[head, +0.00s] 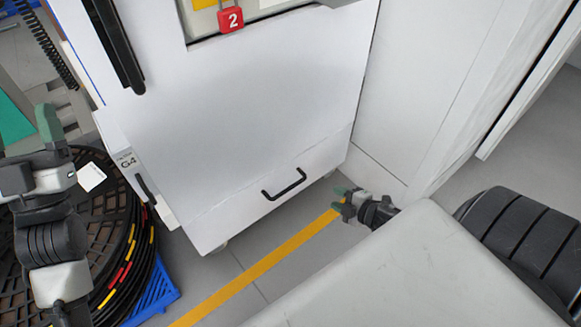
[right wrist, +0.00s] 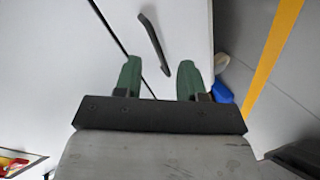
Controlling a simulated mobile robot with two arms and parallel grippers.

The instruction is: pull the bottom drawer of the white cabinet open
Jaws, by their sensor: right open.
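The white cabinet (head: 270,90) stands in the middle of the head view. Its bottom drawer (head: 235,218) is the low front panel, and it looks flush with the cabinet. The drawer's black bar handle (head: 284,184) also shows in the right wrist view (right wrist: 154,42), ahead of the fingers and apart from them. My right gripper (head: 342,199) is open and empty, low and to the right of the handle. Its two green fingertips show spread in the right wrist view (right wrist: 158,80). My left gripper (head: 50,125) is at the far left, over a cable reel, away from the drawer; its jaw gap is unclear.
The cable reel (head: 110,235) with black cable sits on a blue pallet (head: 156,296) at the left. A red padlock marked 2 (head: 230,19) hangs higher on the cabinet. A yellow floor stripe (head: 262,266) runs before the drawer. A white wall panel (head: 425,85) stands at the right.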

